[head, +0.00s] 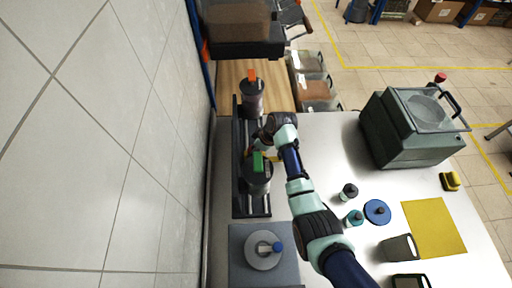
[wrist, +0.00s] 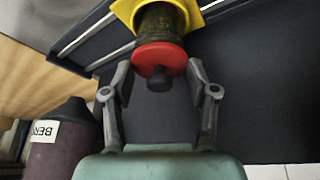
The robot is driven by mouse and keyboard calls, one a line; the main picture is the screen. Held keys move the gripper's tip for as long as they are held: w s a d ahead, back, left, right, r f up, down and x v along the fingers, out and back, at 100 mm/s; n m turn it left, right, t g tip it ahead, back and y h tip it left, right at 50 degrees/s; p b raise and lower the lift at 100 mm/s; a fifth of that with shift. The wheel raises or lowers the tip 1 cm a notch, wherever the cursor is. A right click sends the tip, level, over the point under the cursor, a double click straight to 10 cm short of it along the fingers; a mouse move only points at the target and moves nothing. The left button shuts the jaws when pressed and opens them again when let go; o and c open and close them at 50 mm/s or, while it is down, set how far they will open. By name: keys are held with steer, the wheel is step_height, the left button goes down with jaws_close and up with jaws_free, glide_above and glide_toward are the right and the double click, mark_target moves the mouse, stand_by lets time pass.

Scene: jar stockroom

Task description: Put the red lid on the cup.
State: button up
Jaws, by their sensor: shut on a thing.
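The red lid (wrist: 160,58), a disc with a black knob, is between the fingers of my gripper (wrist: 160,75) in the wrist view. The fingers are shut on it at its sides. Just beyond it is a dark olive cylinder (wrist: 160,22), possibly the cup, with a yellow angular piece (wrist: 124,10) around its far end. I cannot tell whether the lid touches this cylinder. In the head view my gripper (head: 260,143) is at the dark rack, between two dark jars, and mostly hides what it holds.
A jar with a green top (head: 258,175) and one with an orange top (head: 252,95) stand close by on the rack (head: 238,200). A tapered grey-brown container (head: 398,248), a blue disc (head: 377,211), small bottles and a green machine (head: 410,135) occupy the table's right.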

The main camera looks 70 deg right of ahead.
steer(key=o, duration=0.9)
steer(key=shift+c, duration=0.2)
steer(key=shift+o, duration=1.2)
step_height(320, 180, up, 6)
steer(key=p, duration=0.5)
steer(key=shift+c, duration=0.3)
